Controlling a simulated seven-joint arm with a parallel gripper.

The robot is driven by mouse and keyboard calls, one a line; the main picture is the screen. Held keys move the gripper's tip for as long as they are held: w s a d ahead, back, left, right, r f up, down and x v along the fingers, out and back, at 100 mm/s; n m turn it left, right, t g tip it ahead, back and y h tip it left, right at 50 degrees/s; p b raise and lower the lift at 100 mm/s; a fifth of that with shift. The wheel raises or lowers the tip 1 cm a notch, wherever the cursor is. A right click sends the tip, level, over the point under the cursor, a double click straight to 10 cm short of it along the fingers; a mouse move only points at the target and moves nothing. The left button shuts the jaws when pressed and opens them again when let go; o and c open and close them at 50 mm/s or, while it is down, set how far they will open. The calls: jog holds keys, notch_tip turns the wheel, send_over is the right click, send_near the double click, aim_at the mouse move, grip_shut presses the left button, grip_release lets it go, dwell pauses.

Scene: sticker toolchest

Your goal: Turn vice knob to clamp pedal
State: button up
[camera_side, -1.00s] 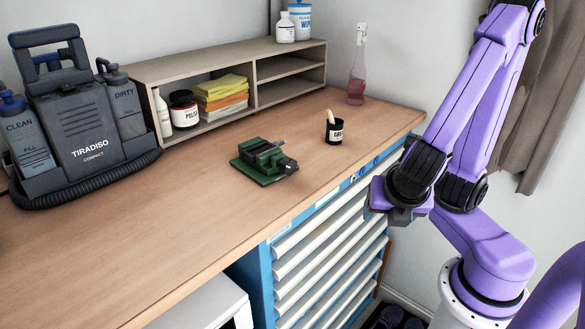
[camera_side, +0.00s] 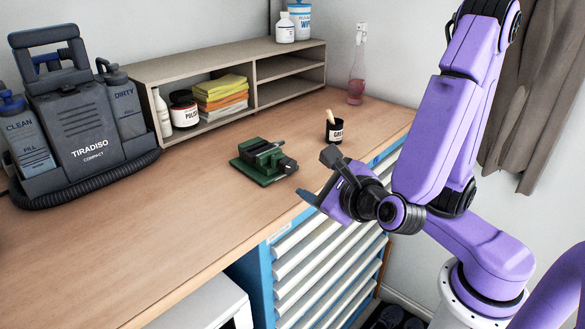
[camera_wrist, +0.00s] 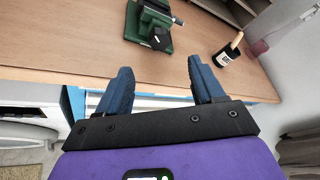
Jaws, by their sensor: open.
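The green vice (camera_side: 258,172) sits on the wooden bench, and it also shows at the top of the wrist view (camera_wrist: 133,22). Its dark knob end (camera_side: 289,165) faces my gripper and the bench's front edge; it appears in the wrist view (camera_wrist: 160,38) too. I cannot clearly make out a pedal; the space between the vice jaws is too small to read. My gripper (camera_side: 317,175) is open and empty near the front edge, to the right of the vice and apart from it. In the wrist view its blue fingers (camera_wrist: 160,67) point toward the bench, with the knob beyond them.
A black cup with a brush (camera_side: 334,132) stands right of the vice. Blue drawers (camera_side: 262,280) lie below the edge. The bench front left is clear.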

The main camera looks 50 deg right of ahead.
aim_at(290, 168)
jog(key=x, duration=1)
jog(key=shift+w+d+f, duration=0.1)
jog(key=shift+w, duration=0.2)
jog(key=c, duration=1.1)
